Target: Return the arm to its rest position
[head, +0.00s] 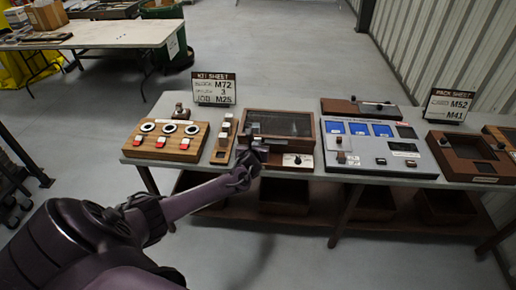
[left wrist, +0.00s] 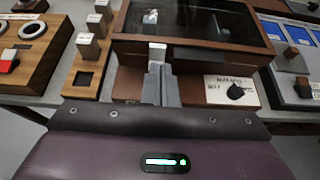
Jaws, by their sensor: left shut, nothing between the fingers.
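My left arm reaches in from the left in the head view. Its gripper (head: 258,148) is in front of the wooden box with a dark glass lid (head: 280,122), over the box's front edge. In the left wrist view the two grey fingers (left wrist: 160,86) are together, with nothing held between them. A small pale block (left wrist: 157,52) shows just beyond the fingertips; I cannot tell whether they touch it. A white label with a black knob (left wrist: 236,90) is to the right of the fingers. My right gripper is not in view.
A wooden board with dials and red switches (head: 167,141) and a narrow block rack (head: 223,142) stand left of the box. A grey panel with blue screens (head: 376,147) stands right. Sign cards stand on the table (head: 310,172). Open floor (head: 110,130) lies to the left.

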